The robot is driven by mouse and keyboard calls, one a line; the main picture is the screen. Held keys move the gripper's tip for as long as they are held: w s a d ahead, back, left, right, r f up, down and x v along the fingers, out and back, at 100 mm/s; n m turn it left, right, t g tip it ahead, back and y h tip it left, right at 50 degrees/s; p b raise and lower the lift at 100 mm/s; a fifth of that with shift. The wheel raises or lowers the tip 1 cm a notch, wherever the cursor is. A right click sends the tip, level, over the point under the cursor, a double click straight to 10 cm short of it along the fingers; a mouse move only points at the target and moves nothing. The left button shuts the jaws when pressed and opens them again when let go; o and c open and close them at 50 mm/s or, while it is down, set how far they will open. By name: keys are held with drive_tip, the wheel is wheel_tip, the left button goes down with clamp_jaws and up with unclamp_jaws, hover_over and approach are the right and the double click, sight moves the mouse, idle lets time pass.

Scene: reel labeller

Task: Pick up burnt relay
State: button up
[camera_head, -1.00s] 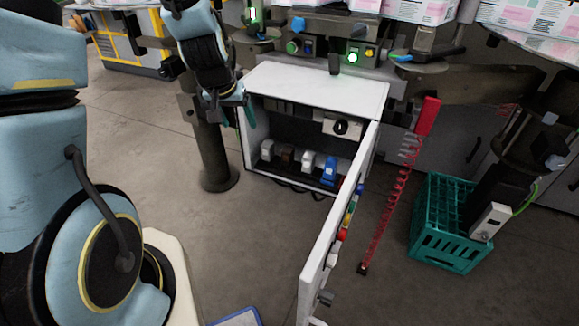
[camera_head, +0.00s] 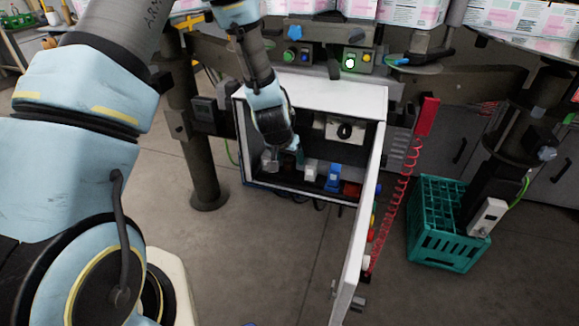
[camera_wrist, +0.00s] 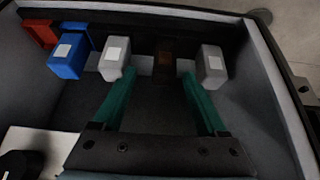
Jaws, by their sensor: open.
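The burnt relay (camera_wrist: 165,55), a dark brown block, sits in a row at the back of the cabinet, between two light grey relays, in the wrist view. My gripper (camera_wrist: 159,75) is open, its two teal fingers pointing at the row. The burnt relay lies ahead of the gap between the fingertips, slightly right of its middle, with nothing held. In the head view my gripper (camera_head: 287,155) reaches inside the open cabinet and hides the burnt relay.
Grey relays (camera_wrist: 117,58) (camera_wrist: 211,66) flank the burnt one closely. A blue relay (camera_wrist: 70,56) and a red one (camera_wrist: 40,34) stand farther left. The white cabinet (camera_head: 315,92) has its door (camera_head: 360,240) swung open on the right. A green crate (camera_head: 448,245) stands on the floor.

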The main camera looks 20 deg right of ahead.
sight(288, 160)
drive_tip(key=shift+w+p+x, duration=0.15)
drive_tip(key=shift+p+x, duration=0.25)
drive_tip(key=shift+x, duration=0.85)
drive_tip(key=shift+w+p+x, duration=0.15)
drive_tip(key=shift+p+x, duration=0.2)
drive_tip(key=shift+x, duration=0.9)
drive_tip(key=shift+a, duration=0.2)
drive_tip(key=shift+c, duration=0.3)
clamp_jaws()
